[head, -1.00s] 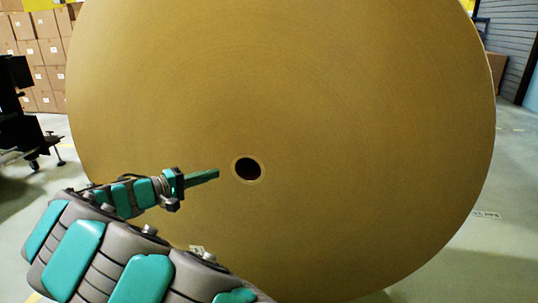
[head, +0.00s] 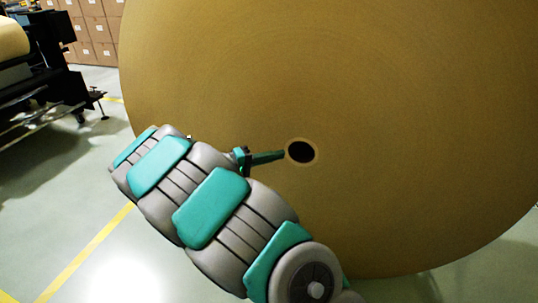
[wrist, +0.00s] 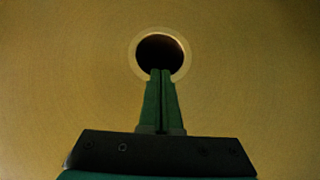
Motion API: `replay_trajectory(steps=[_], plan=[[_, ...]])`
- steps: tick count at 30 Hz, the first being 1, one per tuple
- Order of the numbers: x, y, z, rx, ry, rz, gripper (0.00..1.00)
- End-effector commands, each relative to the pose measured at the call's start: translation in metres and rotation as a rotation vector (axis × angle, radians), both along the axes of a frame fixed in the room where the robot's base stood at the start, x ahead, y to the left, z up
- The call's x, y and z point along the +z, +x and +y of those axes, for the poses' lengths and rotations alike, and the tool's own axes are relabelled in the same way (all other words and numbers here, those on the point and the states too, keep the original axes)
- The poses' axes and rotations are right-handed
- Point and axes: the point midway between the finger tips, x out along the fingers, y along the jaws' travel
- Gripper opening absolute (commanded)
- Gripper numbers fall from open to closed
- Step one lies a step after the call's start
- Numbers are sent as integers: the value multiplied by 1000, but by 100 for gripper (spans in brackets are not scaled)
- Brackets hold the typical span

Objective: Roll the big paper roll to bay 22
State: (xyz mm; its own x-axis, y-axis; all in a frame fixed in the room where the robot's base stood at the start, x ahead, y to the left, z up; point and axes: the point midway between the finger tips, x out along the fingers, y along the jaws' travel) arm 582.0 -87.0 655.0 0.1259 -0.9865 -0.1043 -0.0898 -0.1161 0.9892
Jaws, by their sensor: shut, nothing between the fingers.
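The big paper roll (head: 400,130) stands on its curved edge and fills most of the head view, its flat brown end facing me. Its round dark core hole (head: 301,152) has a pale ring around it. In the wrist view the core hole (wrist: 160,54) is just ahead of the fingers. My gripper (head: 283,155) is shut and empty, its green fingertips at the left rim of the hole in the head view. In the wrist view the fingers (wrist: 161,72) overlap the hole's lower edge; I cannot tell whether the tips are inside it. No bay 22 marking is readable.
A black machine (head: 45,60) with a smaller paper roll (head: 12,38) stands at the left. Stacked cardboard boxes (head: 97,30) are behind it. A yellow floor line (head: 95,248) crosses open grey floor at the lower left.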

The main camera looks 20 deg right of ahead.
Motion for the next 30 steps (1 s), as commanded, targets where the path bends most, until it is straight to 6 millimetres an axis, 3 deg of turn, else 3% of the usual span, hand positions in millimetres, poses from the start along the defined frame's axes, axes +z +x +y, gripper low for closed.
replay_trajectory(steps=[8, 12, 19, 30], plan=[[-4, 6, -54, -3, 0, -1, 0], [-7, -7, -67, 0, 1, 3, 0], [-10, -16, -79, 2, 1, -1, 0], [-11, -17, -81, 2, 1, -2, 0]])
